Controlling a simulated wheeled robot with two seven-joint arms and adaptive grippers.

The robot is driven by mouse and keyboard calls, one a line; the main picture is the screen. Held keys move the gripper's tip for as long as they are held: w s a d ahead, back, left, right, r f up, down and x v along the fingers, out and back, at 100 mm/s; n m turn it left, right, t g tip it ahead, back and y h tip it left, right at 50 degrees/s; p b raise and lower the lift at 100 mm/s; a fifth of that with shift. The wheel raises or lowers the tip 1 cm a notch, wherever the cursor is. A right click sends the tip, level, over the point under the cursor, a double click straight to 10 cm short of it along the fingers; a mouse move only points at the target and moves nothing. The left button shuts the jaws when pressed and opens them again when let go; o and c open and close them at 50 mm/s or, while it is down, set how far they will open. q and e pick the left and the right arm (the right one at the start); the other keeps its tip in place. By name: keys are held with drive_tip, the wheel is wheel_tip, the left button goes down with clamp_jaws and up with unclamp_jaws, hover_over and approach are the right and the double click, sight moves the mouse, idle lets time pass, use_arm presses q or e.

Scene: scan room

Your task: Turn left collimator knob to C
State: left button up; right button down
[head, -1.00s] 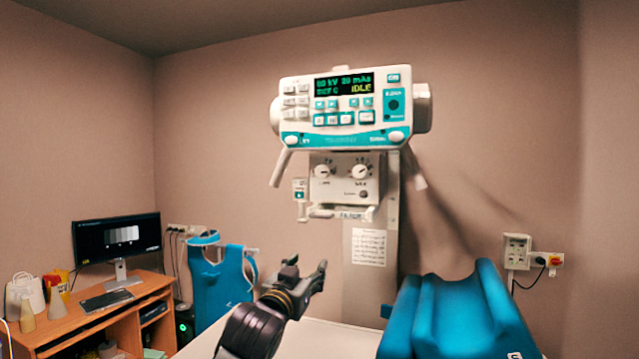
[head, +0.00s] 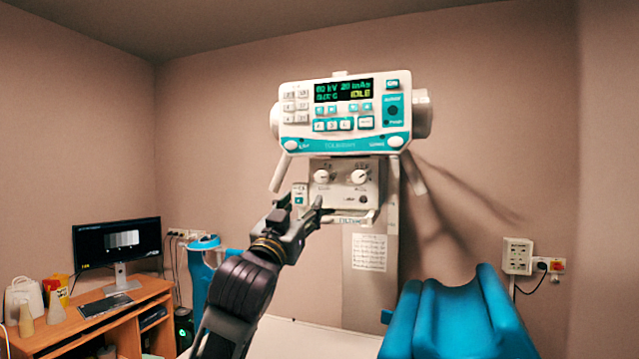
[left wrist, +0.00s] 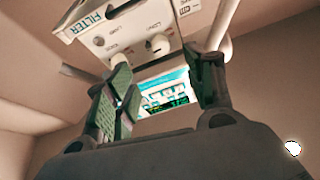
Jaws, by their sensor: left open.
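The left collimator knob (head: 321,176) is a white round knob on the pale collimator box (head: 344,185) under the control console. A second white knob (head: 359,176) sits to its right. My left gripper (head: 306,204) is open and empty, just below and left of the left knob, apart from it. In the left wrist view the open fingers (left wrist: 160,90) frame the console, with the collimator box above them and a knob (left wrist: 159,44) on it. The letters around the knobs are too small to read. My right gripper is not in view.
The console (head: 345,115) with a lit IDLE display hangs above the box. A rail marked FILTER (head: 352,217) lies below it. A handle (head: 279,173) slants down at the left. A blue padded support (head: 455,315) stands at the lower right.

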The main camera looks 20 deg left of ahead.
sight(321, 180)
use_arm(q)
drive_tip(key=shift+p+x, duration=2)
drive_tip(key=shift+x, duration=3.7)
drive_tip(key=shift+p+x, duration=0.4)
drive_tip(key=shift+x, duration=0.75)
drive_tip(key=shift+c, duration=0.3)
drive_tip(key=c, duration=1)
